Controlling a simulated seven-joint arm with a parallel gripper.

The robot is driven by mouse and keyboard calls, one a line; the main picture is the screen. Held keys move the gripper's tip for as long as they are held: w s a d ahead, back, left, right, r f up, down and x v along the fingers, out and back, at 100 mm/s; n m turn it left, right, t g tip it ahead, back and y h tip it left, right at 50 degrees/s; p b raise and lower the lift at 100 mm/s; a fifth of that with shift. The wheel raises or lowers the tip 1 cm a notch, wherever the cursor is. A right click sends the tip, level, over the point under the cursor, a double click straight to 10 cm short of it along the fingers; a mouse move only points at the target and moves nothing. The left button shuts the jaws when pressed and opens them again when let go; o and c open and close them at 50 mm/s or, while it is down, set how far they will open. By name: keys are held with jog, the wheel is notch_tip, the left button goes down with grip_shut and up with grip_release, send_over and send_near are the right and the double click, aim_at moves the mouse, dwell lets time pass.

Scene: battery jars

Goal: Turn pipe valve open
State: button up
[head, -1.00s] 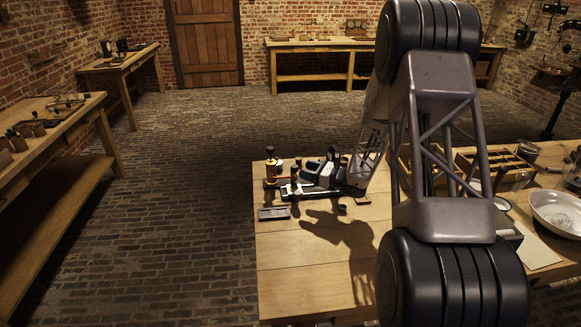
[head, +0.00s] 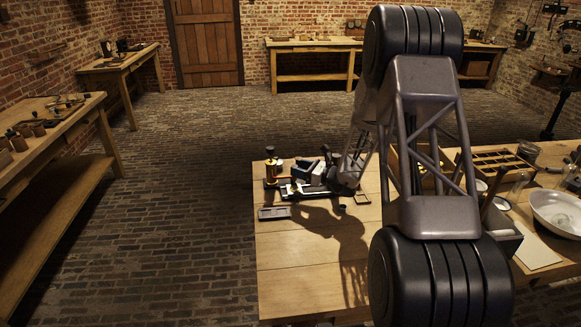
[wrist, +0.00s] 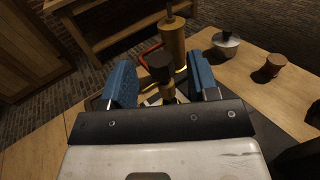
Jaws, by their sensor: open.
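In the wrist view, the two blue fingers of my gripper (wrist: 160,82) stand apart. Between them is a dark round-topped post (wrist: 161,66) with brass below it; I cannot tell whether either finger touches it. Just beyond stands a brass cylinder (wrist: 173,46) with a red bent piece (wrist: 149,54) at its left. I cannot tell for sure which part is the valve's handle. In the head view, the brass cylinder (head: 270,171) stands at the left of a dark base (head: 290,194) on the bench. My gripper (head: 312,172) is low over that base and hides part of it.
On the wooden bench (head: 300,255), a small tray (head: 274,213) lies in front of the base. Compartment boxes (head: 497,162) and a white bowl (head: 556,212) are at the right. A pale lidded jar (wrist: 225,43) and a brown stopper (wrist: 270,68) show in the wrist view.

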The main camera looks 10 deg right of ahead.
jog(key=x, duration=0.4)
jog(key=shift+w+a, duration=0.1)
jog(key=shift+a, duration=0.15)
jog(key=c, duration=0.9)
jog(key=shift+c, duration=0.2)
jog(key=shift+m+t+h, duration=0.4)
jog(key=shift+t, duration=0.1)
jog(key=shift+w+d+m+t+h, duration=0.1)
jog(key=shift+d+m+t+h, duration=0.05)
jog(key=shift+m+t+h, duration=1.1)
jog(key=shift+w+d+m+t+h, duration=0.15)
jog(key=shift+m+t+h, duration=0.7)
jog(key=shift+h, duration=0.7)
jog(key=shift+w+d+m+t+h, duration=0.1)
jog(key=shift+d+m+t+h, duration=0.05)
jog(key=shift+m+t+h, duration=0.95)
jog(key=shift+h, duration=0.4)
